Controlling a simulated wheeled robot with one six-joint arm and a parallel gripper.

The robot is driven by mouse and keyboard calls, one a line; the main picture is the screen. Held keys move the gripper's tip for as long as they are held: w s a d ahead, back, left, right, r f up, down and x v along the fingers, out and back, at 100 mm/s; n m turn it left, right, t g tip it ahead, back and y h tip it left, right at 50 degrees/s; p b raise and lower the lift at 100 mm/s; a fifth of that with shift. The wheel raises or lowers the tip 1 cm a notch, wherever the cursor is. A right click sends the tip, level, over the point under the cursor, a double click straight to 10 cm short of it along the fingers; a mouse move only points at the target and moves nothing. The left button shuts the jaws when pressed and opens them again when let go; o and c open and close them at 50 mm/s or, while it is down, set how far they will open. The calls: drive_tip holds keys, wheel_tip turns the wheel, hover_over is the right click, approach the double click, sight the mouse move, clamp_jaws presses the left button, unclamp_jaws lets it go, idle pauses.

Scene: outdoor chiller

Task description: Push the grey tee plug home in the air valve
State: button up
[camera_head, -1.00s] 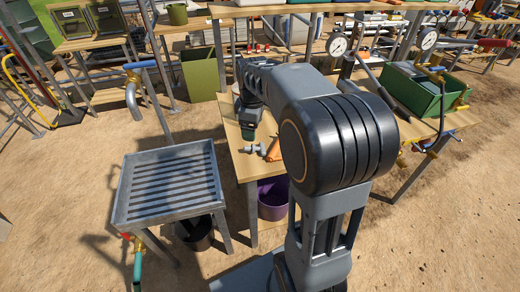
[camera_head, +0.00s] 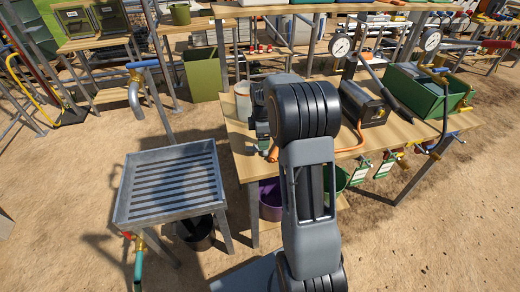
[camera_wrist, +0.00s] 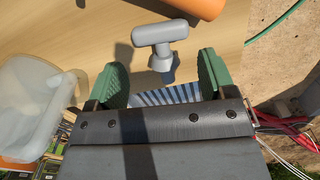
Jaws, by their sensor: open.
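The grey tee plug (camera_wrist: 160,35) shows in the wrist view over the wooden bench top, its crossbar away from me and its stem pointing back between my fingers. Below the stem is a short dark blue-grey part (camera_wrist: 165,75). My gripper (camera_wrist: 163,78) is open, with a green pad on either side of the stem and a gap on both sides; it holds nothing. In the head view my arm covers most of the gripper and the plug. I cannot make out the air valve for certain in either view.
An orange cylindrical thing (camera_wrist: 195,7) lies close beyond the plug. A translucent white container (camera_wrist: 30,105) is at the left of the wrist view. On the bench (camera_head: 235,150), a dark box (camera_head: 362,103) and a green bin (camera_head: 425,90) stand to the right. A slatted metal tray (camera_head: 170,183) stands left.

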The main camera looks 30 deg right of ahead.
sight(257, 149)
drive_tip(key=shift+a+f+p, duration=0.1)
drive_tip(key=shift+f+p, duration=0.2)
drive_tip(key=shift+f, duration=2.3)
drive_tip(key=c, duration=0.6)
